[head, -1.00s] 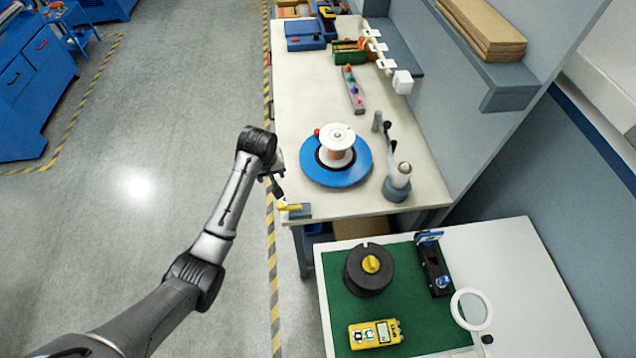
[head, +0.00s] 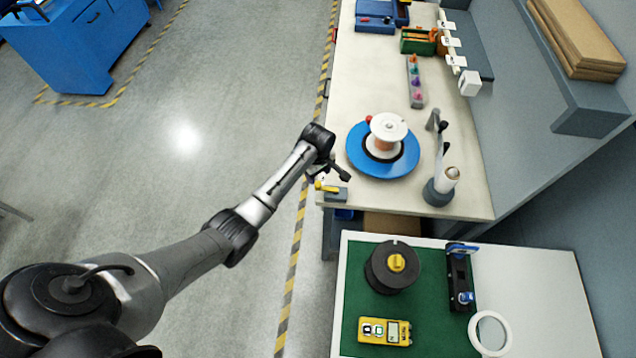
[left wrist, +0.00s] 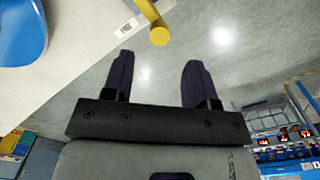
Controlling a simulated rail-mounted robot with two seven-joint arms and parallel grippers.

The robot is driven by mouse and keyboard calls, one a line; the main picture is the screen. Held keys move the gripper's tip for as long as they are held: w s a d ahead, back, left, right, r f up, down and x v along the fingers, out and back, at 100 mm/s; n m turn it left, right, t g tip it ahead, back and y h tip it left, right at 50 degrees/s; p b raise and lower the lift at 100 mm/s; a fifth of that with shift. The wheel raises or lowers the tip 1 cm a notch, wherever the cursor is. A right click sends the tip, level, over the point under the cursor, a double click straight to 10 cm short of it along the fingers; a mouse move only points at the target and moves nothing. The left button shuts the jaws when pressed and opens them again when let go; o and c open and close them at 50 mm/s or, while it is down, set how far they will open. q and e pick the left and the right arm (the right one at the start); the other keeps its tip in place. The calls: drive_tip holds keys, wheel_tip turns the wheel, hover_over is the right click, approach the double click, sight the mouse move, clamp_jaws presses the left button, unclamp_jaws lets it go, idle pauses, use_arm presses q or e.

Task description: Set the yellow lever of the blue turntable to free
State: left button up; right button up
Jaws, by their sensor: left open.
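The blue turntable (head: 357,158) lies on the cream bench top and carries a white-flanged spool (head: 388,127). Its edge also shows at the upper left of the left wrist view (left wrist: 20,35). The yellow lever (head: 325,187) sits on a small grey block (head: 338,195) at the bench's front left corner. In the left wrist view the lever's rounded end (left wrist: 159,36) is just beyond the gap between the fingertips. My left gripper (head: 340,172) is open and empty, just above and beside the lever, with no clear contact. My right gripper is out of view.
A grey post with a pale roller (head: 445,182) stands right of the turntable. A front table (head: 545,300) has a green mat with a black spool (head: 393,268) and a yellow meter (head: 385,331). Open floor lies left of the bench.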

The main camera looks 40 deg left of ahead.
sight(318, 183)
use_arm(q)
wheel_tip(318, 183, down, 7)
drive_tip(key=shift+r+b, duration=0.15)
drive_tip(key=shift+b, duration=0.25)
clamp_jaws()
idle(0.5)
